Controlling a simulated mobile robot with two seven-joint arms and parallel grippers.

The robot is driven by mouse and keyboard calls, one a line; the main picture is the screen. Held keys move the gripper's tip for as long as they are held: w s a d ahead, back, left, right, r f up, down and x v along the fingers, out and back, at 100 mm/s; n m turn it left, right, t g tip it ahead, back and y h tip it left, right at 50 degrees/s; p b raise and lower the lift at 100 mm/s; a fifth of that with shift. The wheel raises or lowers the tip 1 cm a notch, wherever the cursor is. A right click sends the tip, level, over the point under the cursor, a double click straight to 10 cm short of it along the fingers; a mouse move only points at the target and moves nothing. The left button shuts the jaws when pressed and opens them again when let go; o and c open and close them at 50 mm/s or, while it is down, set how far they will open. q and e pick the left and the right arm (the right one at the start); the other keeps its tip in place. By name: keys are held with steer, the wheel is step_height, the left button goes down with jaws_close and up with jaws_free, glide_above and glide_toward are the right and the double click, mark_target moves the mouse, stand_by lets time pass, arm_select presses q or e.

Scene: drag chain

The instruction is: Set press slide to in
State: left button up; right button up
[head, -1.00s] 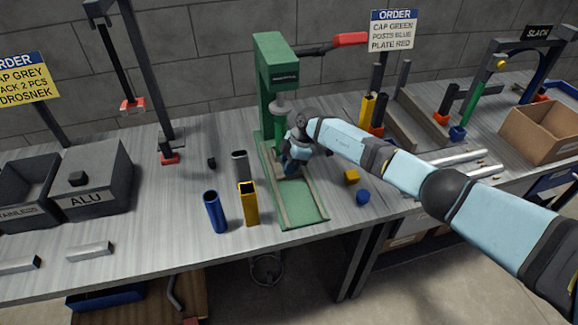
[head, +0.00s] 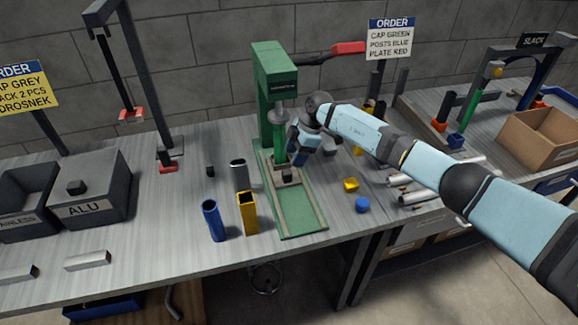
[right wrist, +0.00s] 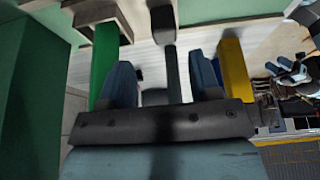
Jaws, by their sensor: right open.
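The green press (head: 273,85) stands at the back middle of the table, with a grey round ram (head: 279,116). Its green base (head: 300,212) has rails running toward the front edge. The press slide (head: 287,176), with a small dark block on it, sits in the rear half of the rails, near the column; the front stretch is bare. My right gripper (head: 299,157) is open, just above and right of the slide in the head view. The right wrist view shows its two blue fingers (right wrist: 162,85) apart, with a dark post between them in the picture; contact cannot be told. My left gripper is not in view.
A red-handled lever (head: 348,47) juts right from the press. Blue (head: 213,221), yellow (head: 248,214) and grey (head: 239,174) tubes stand left of the base. A yellow cap (head: 351,184) and a blue cap (head: 362,205) lie to its right.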

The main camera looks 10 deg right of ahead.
steer(key=v, duration=0.6)
steer(key=shift+r, duration=0.3)
